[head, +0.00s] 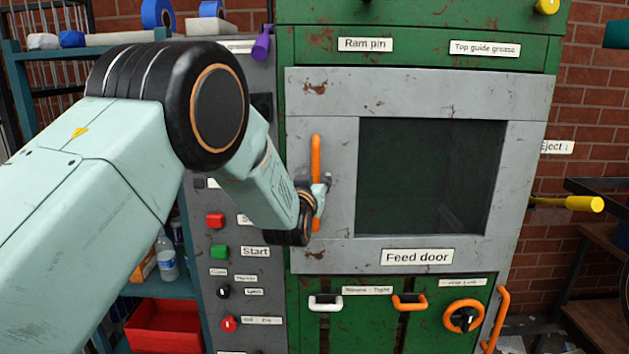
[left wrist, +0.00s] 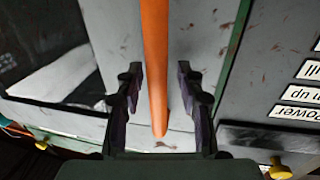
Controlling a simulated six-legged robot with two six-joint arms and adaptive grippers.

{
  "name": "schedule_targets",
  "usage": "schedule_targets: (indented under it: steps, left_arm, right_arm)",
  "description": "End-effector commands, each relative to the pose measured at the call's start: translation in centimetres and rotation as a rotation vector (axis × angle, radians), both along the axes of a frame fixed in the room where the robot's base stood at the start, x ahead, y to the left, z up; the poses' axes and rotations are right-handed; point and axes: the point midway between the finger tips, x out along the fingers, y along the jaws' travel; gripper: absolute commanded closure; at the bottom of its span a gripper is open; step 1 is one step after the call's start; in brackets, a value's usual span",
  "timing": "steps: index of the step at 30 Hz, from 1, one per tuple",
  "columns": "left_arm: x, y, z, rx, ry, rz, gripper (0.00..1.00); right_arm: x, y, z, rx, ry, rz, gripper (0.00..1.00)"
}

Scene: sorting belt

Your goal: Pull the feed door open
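The feed door (head: 419,239) is a worn grey panel with a dark window, labelled "Feed door", on the green machine. It appears shut. Its handle (head: 316,155) is an upright orange bar at the door's left side. My left gripper (head: 318,190) is at the lower part of this handle and partly hidden by my own wrist. In the left wrist view, the orange handle (left wrist: 155,60) runs between the two fingers of my left gripper (left wrist: 160,95). The fingers stand apart on either side, with a gap visible at least on the right. My right gripper is not in view.
A control panel with a red button (head: 215,220) and a green Start button (head: 219,252) is left of the door. Below the door are a white handle (head: 325,303), an orange handle (head: 409,302) and an orange knob (head: 463,317). A yellow-ended lever (head: 584,204) sticks out at right.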

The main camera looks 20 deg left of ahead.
Motion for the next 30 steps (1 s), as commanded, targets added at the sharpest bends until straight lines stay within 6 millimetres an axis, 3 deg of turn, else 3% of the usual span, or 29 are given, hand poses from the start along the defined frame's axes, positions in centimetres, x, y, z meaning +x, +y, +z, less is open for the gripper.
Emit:
schedule_targets:
  steps: [12, 30]
  left_arm:
    - [-0.02, -0.04, -0.03, 0.001, 0.001, -0.001, 1.0]
    - [-0.06, 0.02, -0.24, 0.0, 0.005, 0.0, 1.0]
  right_arm:
    - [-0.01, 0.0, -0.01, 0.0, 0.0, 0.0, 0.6]
    - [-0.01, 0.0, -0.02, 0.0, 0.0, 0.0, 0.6]
